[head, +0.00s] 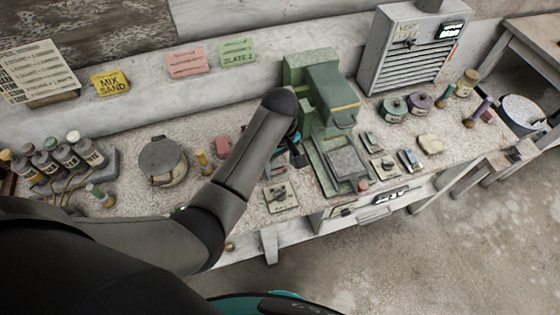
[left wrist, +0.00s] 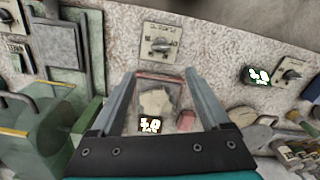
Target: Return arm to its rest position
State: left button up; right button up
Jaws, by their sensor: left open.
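My left arm (head: 245,150) reaches in from the left over the workbench (head: 130,125). Its gripper (head: 297,155) is mostly hidden behind the forearm in the head view, just left of the green machine (head: 325,90). In the left wrist view the gripper (left wrist: 159,76) has two fingers spread well apart, with nothing held between them. Below and between the fingers is a framed tray with a pale lump (left wrist: 156,102) and a lit display (left wrist: 149,124). My right gripper does not show.
A dial panel (head: 281,196) lies by the bench's front edge. A round lidded pot (head: 162,160) and several bottles (head: 75,152) stand to the left. A grey slatted cabinet (head: 412,45) and jars (head: 395,108) are at the right. The floor (head: 440,230) in front is clear.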

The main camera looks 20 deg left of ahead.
pick_arm(q)
jog(key=shift+r, duration=0.45)
jog(key=shift+s, duration=0.1)
